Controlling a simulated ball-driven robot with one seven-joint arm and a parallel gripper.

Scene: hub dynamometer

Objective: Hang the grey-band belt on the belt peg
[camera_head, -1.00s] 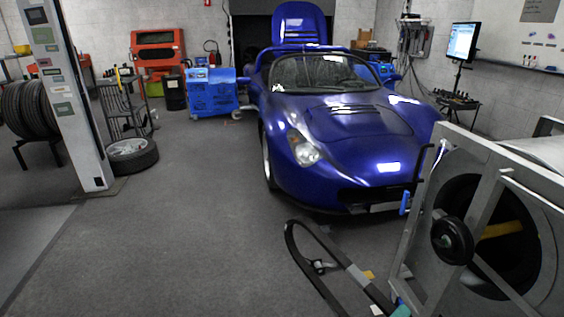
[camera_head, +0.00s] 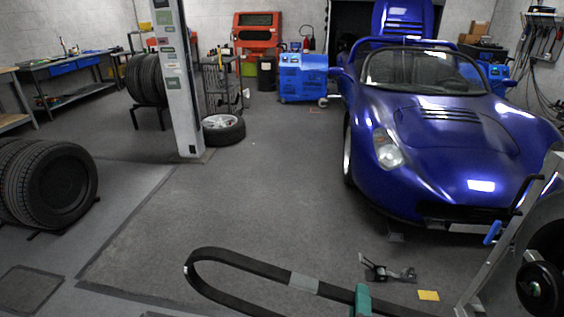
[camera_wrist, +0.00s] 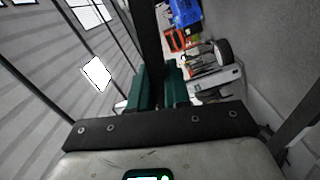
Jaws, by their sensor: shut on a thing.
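A black belt loop with a grey band (camera_head: 303,282) lies across the bottom of the head view, its rounded end reaching left above the floor. My gripper (camera_head: 362,300) has teal fingers and is shut on the belt, right of the grey band. In the wrist view, my gripper (camera_wrist: 157,88) grips the black strap of the belt (camera_wrist: 148,35), which runs up between the fingers. The rest of the loop is cut off by the lower picture edge. I cannot identify the belt peg with certainty in either view.
A blue car (camera_head: 440,140) stands right of centre. A grey frame (camera_head: 505,245) with a black wheel is at the right edge. A pillar (camera_head: 178,80) and tyres (camera_head: 60,185) are at the left. The middle floor (camera_head: 240,200) is clear.

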